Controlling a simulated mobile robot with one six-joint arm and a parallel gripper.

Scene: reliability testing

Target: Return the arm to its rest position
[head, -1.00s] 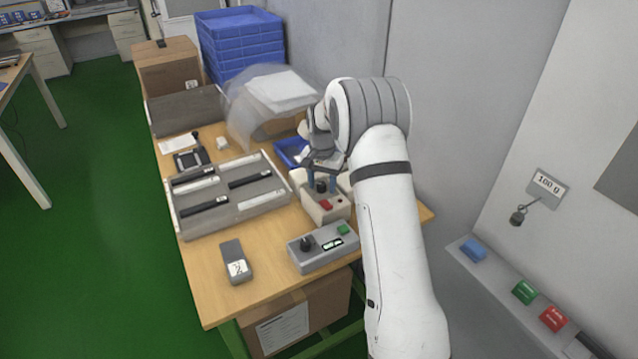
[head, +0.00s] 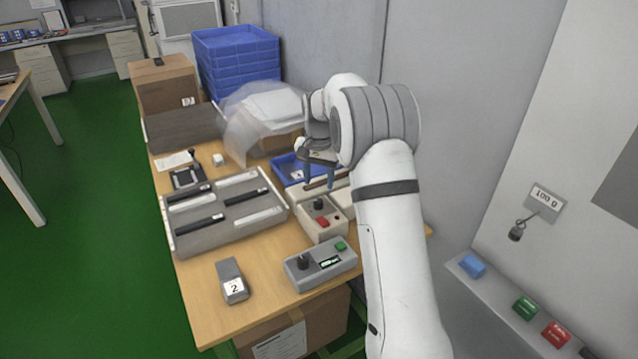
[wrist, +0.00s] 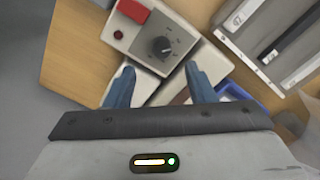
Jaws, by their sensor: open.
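My gripper (head: 318,172) hangs from the white arm (head: 390,235), above the back of a beige control box with a dark knob and red button (head: 322,217). Its two blue fingers are apart with nothing between them. In the wrist view the open fingers of my gripper (wrist: 160,85) point toward the same control box (wrist: 153,38), whose knob lies just beyond them. The fingers appear clear of the knob.
A grey rack (head: 240,228) with dark and white bars lies left of the box. A grey controller (head: 320,264) and a small device labelled 2 (head: 232,281) sit in front. A blue tray (head: 288,168) and clear cover (head: 262,112) are behind. A wall (head: 480,120) rises right.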

